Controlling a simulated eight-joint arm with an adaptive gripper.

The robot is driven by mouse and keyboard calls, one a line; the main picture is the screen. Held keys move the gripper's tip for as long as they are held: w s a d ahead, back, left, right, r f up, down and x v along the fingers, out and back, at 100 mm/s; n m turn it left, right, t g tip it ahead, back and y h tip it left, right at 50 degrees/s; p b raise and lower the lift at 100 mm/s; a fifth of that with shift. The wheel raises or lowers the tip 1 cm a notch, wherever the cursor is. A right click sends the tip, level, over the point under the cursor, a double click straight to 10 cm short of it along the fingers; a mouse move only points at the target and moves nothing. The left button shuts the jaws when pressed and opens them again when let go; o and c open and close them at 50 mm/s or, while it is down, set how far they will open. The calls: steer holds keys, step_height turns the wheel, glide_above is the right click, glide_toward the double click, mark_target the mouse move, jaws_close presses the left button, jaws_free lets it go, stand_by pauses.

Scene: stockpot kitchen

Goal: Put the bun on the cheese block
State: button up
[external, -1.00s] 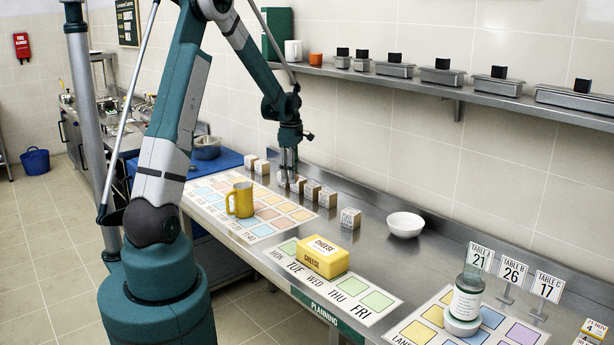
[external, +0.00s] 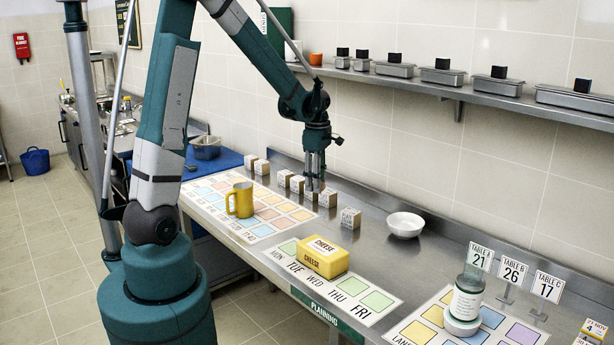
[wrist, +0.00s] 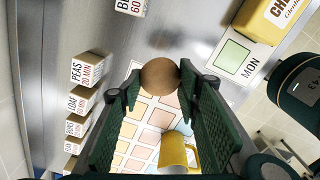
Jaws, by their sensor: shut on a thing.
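The bun (wrist: 160,77) is a round brown ball between my fingertips in the wrist view. My gripper (external: 315,183) is shut on it, and its green ridged fingers (wrist: 158,82) flank the bun. In the external view I cannot make out the bun at the fingertips. The yellow cheese block (external: 323,257) lies on the weekday mat at the counter's front, right of and nearer the camera than my gripper. Part of it shows at the wrist view's upper right (wrist: 272,18), apart from the bun.
A row of labelled white-and-wood blocks (external: 350,218) stands near my gripper. A yellow mug (external: 241,200) stands on the coloured grid mat. A white bowl (external: 405,224) is further right, and a bottle (external: 466,297) stands at the front right. A shelf (external: 450,88) runs along the wall.

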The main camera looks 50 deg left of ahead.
steer(key=s+d+r, duration=0.2)
steer(key=s+d, duration=0.6)
steer(key=d, duration=0.4)
steer(key=m, duration=0.2)
glide_above(321, 247)
steer(key=shift+w+r, duration=0.1)
steer(key=shift+r, duration=0.2)
steer(key=shift+f, duration=2.95)
steer(key=shift+f, duration=0.1)
steer(key=shift+f+b, duration=0.45)
steer(key=shift+f, duration=1.55)
steer(key=shift+f, duration=0.1)
